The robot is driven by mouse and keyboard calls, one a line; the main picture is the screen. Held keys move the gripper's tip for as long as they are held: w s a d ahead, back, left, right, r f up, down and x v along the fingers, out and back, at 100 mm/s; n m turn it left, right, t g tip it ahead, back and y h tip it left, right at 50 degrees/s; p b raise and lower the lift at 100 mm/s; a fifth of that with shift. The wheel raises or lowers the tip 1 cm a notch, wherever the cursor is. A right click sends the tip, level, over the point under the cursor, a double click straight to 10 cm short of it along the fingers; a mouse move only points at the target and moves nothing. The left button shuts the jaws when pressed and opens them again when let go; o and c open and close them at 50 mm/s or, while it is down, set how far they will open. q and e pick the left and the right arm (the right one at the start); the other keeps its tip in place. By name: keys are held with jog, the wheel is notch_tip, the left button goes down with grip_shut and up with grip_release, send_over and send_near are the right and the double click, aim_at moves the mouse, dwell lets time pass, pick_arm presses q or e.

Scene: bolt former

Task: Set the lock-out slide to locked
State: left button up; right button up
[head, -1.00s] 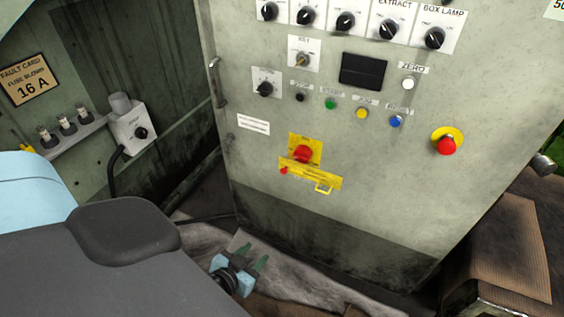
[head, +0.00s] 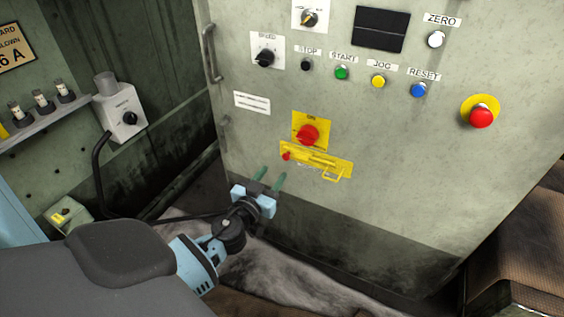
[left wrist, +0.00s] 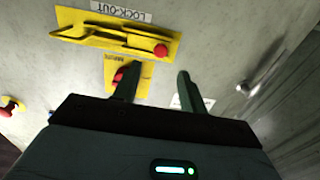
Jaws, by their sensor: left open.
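The lock-out slide (head: 316,160) is a yellow plate with a yellow bar and handle, mounted on the cabinet door below the red main switch (head: 307,134). A red knob (head: 286,156) sits at its left end. In the left wrist view the slide (left wrist: 110,36) appears upside down under its LOCK-OUT label (left wrist: 121,12), with the red knob (left wrist: 161,50) at its right end. My left gripper (head: 270,180) is open and empty, below and left of the slide, apart from it. Its fingers (left wrist: 157,84) partly cover the main switch in the wrist view. My right gripper is not in view.
The cabinet door carries several buttons and knobs, and a red emergency stop (head: 481,117) at right. A door handle (head: 209,53) stands out at the left edge. A grey switch box (head: 119,112) with a cable is further left. A brown block (head: 518,235) stands at lower right.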

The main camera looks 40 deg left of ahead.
aim_at(285, 158)
pick_arm(q)
jog(key=shift+x, duration=3.35)
jog(key=shift+c, duration=0.4)
grip_shut()
